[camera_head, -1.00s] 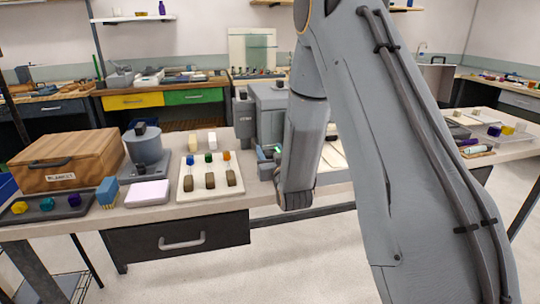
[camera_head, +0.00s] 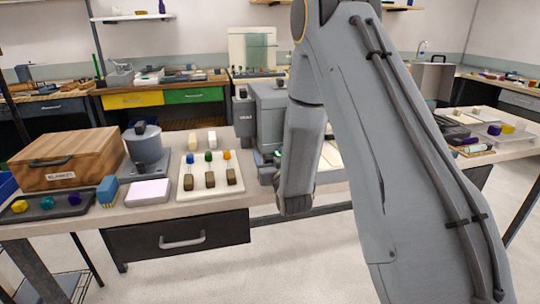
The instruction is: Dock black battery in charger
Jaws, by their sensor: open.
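My forearm and wrist (camera_head: 298,180) hang over the front edge of the bench, in front of the grey machine (camera_head: 268,104). My gripper's fingers do not show; the wrist and arm hide what lies behind them. I cannot pick out a black battery or a charger for certain. Small dark items (camera_head: 468,141) lie on the bench to the right of my arm, too small to identify. The part of the bench behind my arm is hidden.
The bench (camera_head: 220,222) holds a wooden box (camera_head: 68,158), a grey drum-shaped device (camera_head: 145,148), a pale pad (camera_head: 149,191), a cream board with coloured-topped pieces (camera_head: 210,194) and a dark tray (camera_head: 48,211). A clear tray (camera_head: 505,138) is at right.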

